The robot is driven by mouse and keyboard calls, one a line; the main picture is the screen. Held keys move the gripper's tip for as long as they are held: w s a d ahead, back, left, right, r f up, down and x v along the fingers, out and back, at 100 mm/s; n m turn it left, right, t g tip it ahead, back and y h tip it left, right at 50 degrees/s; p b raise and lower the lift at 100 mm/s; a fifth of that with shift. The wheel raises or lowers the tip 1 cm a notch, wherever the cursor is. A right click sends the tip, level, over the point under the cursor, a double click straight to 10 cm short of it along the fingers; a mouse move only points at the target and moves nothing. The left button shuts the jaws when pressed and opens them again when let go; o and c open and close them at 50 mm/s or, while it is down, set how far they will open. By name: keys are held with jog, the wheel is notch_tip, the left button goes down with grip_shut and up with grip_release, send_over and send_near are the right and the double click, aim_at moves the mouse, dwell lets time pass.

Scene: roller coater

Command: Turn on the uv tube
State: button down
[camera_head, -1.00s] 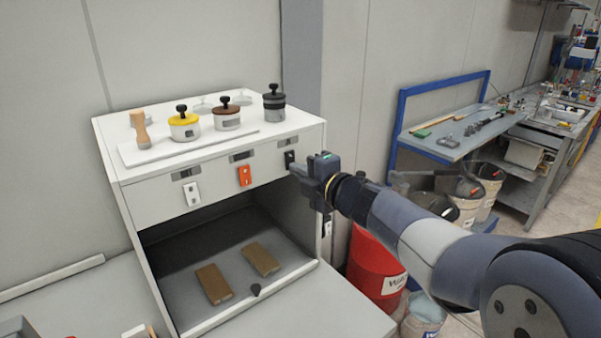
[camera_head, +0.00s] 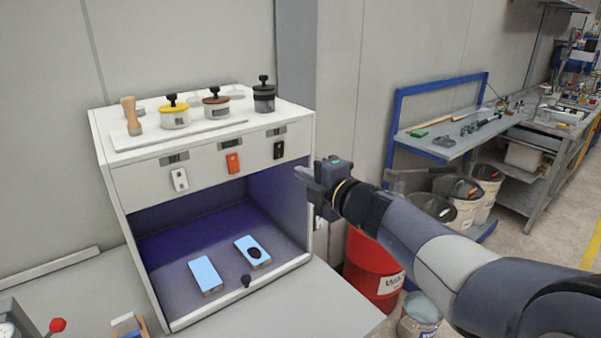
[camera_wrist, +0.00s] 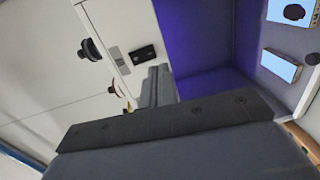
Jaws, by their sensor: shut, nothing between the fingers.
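The white cabinet (camera_head: 140,188) has white (camera_head: 180,180), orange (camera_head: 233,163) and black (camera_head: 279,150) switches in a row on its front panel. The black switch also shows in the wrist view (camera_wrist: 143,55). The cabinet's open bay (camera_head: 200,228) glows violet; the tube itself is hidden under the top. Two blocks, left (camera_head: 206,273) and right (camera_head: 253,251), look light blue on the bay floor, the right one with a dark round spot. My gripper (camera_head: 301,173) is shut and empty, just right of the cabinet front and apart from the black switch.
Lidded jars, yellow (camera_head: 175,115), brown (camera_head: 216,105) and black (camera_head: 264,96), and a wooden-handled tool (camera_head: 131,115) stand on top. A small dark knob (camera_head: 246,281) is at the bay's front edge. A red drum (camera_head: 372,265) stands right of the cabinet.

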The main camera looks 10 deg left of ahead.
jog(key=f+b+v, duration=0.1)
jog(key=v, duration=0.6)
jog(key=shift+s+d+f, duration=0.15)
jog(key=shift+d+f, duration=0.05)
jog(key=shift+f, duration=0.1)
